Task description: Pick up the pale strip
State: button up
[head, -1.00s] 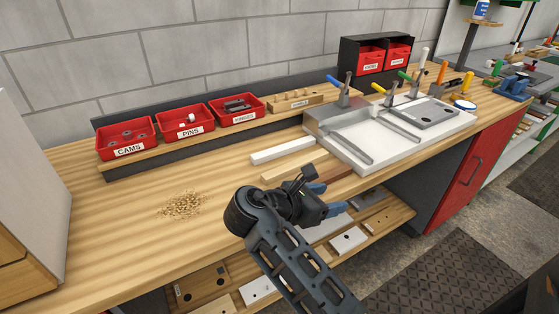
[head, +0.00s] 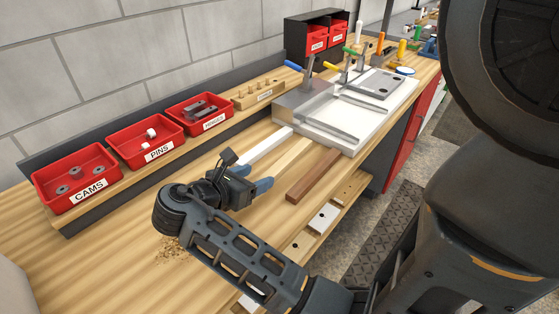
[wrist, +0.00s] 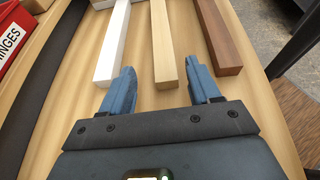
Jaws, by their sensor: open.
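The pale strip (head: 284,158) is a light wooden bar on the bench, between a white strip (head: 264,148) and a dark brown strip (head: 313,177). In the wrist view the pale strip (wrist: 163,40) runs away from me, with its near end between my finger tips in the picture. My gripper (head: 266,178) is open and empty at the near end of the strips; its blue fingers also show in the wrist view (wrist: 160,75). The left finger appears close to the white strip's end and the right finger close to the brown strip's. I cannot tell the height gap.
Red bins labelled CAMS (head: 78,177), PINS (head: 146,140) and HINGES (head: 200,113) stand along the back. A white fixture tray (head: 345,118) with clamps stands beyond the strips. Wood shavings (head: 170,249) lie on the bench near my arm.

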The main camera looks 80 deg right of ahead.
aim_at(274, 171)
jog(key=shift+s+x, duration=0.1)
jog(key=shift+x, duration=1.5)
jog(key=shift+s+x, duration=0.15)
jog(key=shift+x, duration=1.45)
jog(key=shift+a, duration=0.1)
jog(key=shift+c, duration=0.2)
jog(key=shift+r, duration=0.1)
jog(key=c, duration=1.1)
